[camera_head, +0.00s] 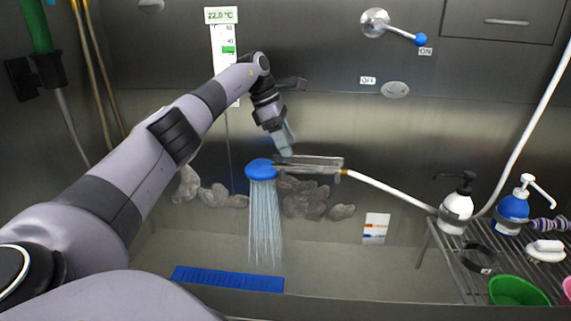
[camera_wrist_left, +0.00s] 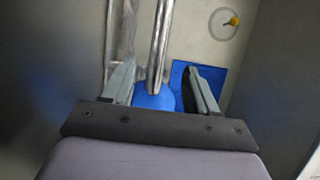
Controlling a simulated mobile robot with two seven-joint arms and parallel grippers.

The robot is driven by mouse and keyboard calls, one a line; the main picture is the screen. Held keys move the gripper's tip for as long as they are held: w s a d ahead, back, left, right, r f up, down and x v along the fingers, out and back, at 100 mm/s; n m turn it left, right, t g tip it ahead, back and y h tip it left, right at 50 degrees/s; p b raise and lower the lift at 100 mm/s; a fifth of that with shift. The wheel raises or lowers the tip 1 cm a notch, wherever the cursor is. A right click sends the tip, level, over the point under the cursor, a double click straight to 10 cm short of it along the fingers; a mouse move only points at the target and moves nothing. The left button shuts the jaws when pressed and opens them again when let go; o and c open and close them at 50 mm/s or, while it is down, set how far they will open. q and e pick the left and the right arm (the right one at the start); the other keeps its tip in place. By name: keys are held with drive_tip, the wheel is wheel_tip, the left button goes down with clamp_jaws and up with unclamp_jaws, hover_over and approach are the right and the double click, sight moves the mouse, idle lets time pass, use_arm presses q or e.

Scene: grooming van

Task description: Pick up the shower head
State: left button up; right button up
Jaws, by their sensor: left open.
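The shower head (camera_head: 260,168) has a blue round head, a metal handle (camera_head: 318,162) and a white hose (camera_head: 385,188) running right. It sprays water down into the tub. My left gripper (camera_head: 286,148) is at the shower head, just above the handle near the blue head. In the left wrist view my left gripper (camera_wrist_left: 160,66) has its two grey fingers spread wide. There the metal handle (camera_wrist_left: 160,35) runs between the fingers, and the blue head (camera_wrist_left: 153,97) lies near their base. I see no grip on it. My right gripper is not in view.
A blue mat (camera_head: 228,279) lies on the tub floor. A wire rack (camera_head: 465,268) at the right holds a white pump bottle (camera_head: 457,208), a blue pump bottle (camera_head: 512,207) and a green bowl (camera_head: 518,291). A lever (camera_head: 405,33) is on the back wall.

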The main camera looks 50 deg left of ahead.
sight(295, 164)
use_arm(q)
drive_tip(key=shift+a+f, duration=0.1)
drive_tip(key=shift+f, duration=0.15)
drive_tip(key=x, duration=0.6)
drive_tip(key=shift+w+f, duration=0.15)
drive_tip(key=shift+f, duration=0.15)
clamp_jaws()
